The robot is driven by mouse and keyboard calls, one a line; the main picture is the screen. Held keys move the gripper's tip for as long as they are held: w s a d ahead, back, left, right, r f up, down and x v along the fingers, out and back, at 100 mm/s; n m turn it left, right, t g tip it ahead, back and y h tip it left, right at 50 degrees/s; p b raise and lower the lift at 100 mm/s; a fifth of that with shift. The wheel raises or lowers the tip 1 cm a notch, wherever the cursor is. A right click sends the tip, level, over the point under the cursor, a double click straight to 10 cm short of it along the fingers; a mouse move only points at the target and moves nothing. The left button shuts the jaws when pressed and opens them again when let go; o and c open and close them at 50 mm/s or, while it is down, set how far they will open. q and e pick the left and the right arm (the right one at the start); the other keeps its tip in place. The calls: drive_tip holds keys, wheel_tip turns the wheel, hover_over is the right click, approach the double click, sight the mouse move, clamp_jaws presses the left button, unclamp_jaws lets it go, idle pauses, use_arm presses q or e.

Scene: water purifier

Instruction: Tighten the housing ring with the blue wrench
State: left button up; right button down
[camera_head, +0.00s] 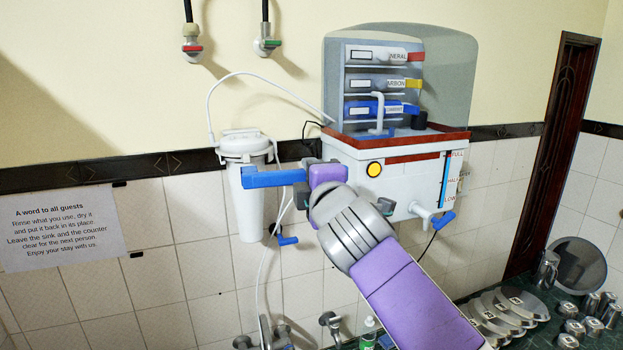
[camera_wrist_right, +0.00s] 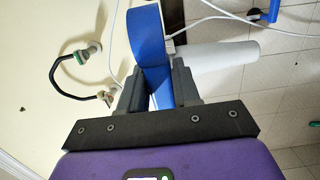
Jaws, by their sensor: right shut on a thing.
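My right gripper (camera_head: 310,177) is shut on the blue wrench (camera_head: 272,178). The wrench sticks out level to the left, and its squared end is in front of the white filter housing (camera_head: 245,208), below the housing ring (camera_head: 244,150). I cannot tell whether it touches the housing. In the right wrist view the blue wrench (camera_wrist_right: 150,45) stands up between the two dark fingers, my right gripper (camera_wrist_right: 160,88). The white housing (camera_wrist_right: 210,72) lies behind it there. My left gripper is not in view.
The water purifier (camera_head: 395,170) stands close behind my right forearm. A thin white hose (camera_head: 262,76) arches over the housing. A second blue-handled part (camera_head: 287,240) is below the wrench. Plates (camera_head: 500,315) and metal cups (camera_head: 590,315) stand at lower right.

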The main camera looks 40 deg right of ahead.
drive_tip(key=x, duration=1)
drive_tip(key=shift+w+p, duration=0.3)
drive_tip(key=shift+p, duration=0.05)
idle(0.9)
drive_tip(key=shift+d, duration=0.1)
idle(0.4)
drive_tip(key=shift+s+a+m+g+h+b, duration=0.2)
drive_tip(key=shift+a+m+g+h, duration=0.4)
drive_tip(key=shift+a+h, duration=0.3)
drive_tip(key=shift+s+a+m+g+h+b, duration=0.15)
drive_tip(key=shift+a+m+g+h+b, duration=0.2)
drive_tip(key=shift+a+m+h, duration=0.45)
drive_tip(key=shift+s+a+m+g+h+b, duration=0.15)
drive_tip(key=shift+a+m+g+h, duration=0.4)
drive_tip(key=shift+a+h, duration=0.45)
drive_tip(key=shift+a, duration=0.15)
